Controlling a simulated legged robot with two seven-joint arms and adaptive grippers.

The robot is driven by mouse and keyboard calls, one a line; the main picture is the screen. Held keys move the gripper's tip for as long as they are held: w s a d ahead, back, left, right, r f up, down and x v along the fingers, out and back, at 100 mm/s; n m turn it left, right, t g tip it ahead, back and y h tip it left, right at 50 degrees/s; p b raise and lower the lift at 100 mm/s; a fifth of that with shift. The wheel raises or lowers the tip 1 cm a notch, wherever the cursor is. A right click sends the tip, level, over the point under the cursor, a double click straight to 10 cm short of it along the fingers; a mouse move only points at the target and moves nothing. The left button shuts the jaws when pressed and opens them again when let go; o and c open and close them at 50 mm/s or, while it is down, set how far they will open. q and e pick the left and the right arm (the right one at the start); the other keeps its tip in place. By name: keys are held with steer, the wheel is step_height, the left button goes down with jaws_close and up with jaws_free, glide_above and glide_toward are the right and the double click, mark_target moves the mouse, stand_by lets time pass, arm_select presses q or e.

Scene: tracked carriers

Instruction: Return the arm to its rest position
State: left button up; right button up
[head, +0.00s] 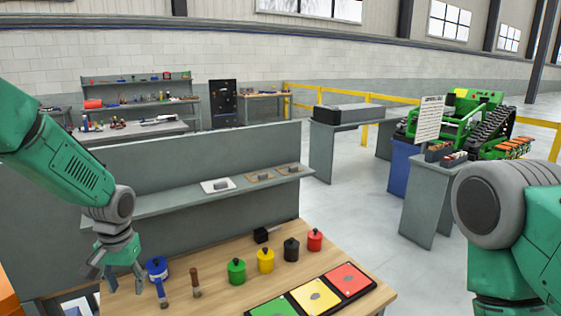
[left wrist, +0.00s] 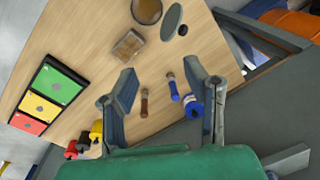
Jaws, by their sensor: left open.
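My left gripper (head: 118,280) is open and empty, hanging above the left end of the wooden table (head: 210,299). In the left wrist view the two fingers of my left gripper (left wrist: 160,78) are spread wide with nothing between their tips. Below it on the table are a blue lidded pot (head: 157,266), a blue-handled tool (head: 162,291) and a brown-handled tool (head: 195,281). My right arm (head: 490,210) shows at the right edge of the head view; its gripper is out of view.
Green (head: 236,272), yellow (head: 265,261), black (head: 291,250) and red (head: 314,240) pots stand along the table. A black tray (head: 375,283) with green, yellow and red squares lies in front. A grey shelf panel (head: 220,150) rises behind.

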arm_select(q)
steer(key=s+d+f+h, duration=0.1)
steer(key=s+d+f, duration=0.2)
steer(key=s+f, duration=0.5)
steer(key=s+d+f, duration=0.2)
steer(key=s+f, duration=0.8)
steer(key=s, duration=0.8)
steer(key=s+f, duration=0.2)
steer(key=s, duration=0.8)
step_height(320, 180, down, 18)
steer(key=w+d+m+b, duration=0.1)
steer(key=w+d+b, duration=0.1)
steer(key=b, duration=1.7)
steer(key=shift+t, duration=0.3)
arm_select(e)
step_height(320, 180, down, 19)
steer(key=shift+w+d+f, duration=0.2)
steer(key=shift+w+d, duration=0.05)
steer(key=shift+w, duration=0.05)
arm_select(q)
steer(key=shift+r, duration=0.1)
steer(key=shift+w+a, duration=0.1)
steer(key=shift+w, duration=0.1)
